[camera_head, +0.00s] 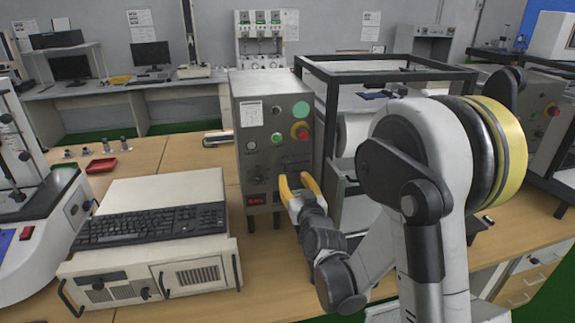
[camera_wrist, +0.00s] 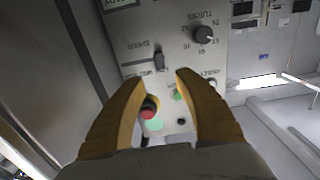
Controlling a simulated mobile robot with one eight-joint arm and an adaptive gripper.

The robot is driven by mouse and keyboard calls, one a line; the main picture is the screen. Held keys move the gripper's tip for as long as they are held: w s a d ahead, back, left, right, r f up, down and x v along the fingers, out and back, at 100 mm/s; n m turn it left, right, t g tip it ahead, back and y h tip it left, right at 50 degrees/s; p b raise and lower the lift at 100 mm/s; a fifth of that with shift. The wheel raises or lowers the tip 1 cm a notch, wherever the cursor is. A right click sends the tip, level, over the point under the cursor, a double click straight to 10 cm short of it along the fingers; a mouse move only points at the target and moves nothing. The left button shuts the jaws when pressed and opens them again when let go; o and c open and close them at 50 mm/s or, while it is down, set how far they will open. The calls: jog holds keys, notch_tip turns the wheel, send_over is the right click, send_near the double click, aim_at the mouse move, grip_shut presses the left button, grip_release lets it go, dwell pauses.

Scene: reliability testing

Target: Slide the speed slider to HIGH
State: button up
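The grey control box (camera_head: 272,140) stands on the wooden bench with its panel facing me. The speed slider (camera_wrist: 158,60) shows in the wrist view as a small black handle in a slot, just beyond my fingertips. The small lettering beside it is hard to read, so I cannot tell which end is HIGH. My gripper (camera_head: 296,180) has yellow fingers, in front of the lower right of the panel. In the wrist view my gripper (camera_wrist: 160,78) is open and empty, its fingertips apart on either side below the slider, with no contact visible.
A black rotary knob (camera_wrist: 203,35) sits beside the slider. A red button (camera_wrist: 148,108) and a green light (camera_wrist: 153,125) show between my fingers. A keyboard (camera_head: 150,224) on a white unit (camera_head: 190,272) stands left. A black frame (camera_head: 385,72) stands right of the box.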

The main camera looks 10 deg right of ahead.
aim_at(287, 166)
jog(key=w+b, duration=0.1)
jog(key=w, duration=0.8)
jog(key=shift+w+b, duration=0.15)
jog(key=shift+b, duration=0.25)
grip_shut()
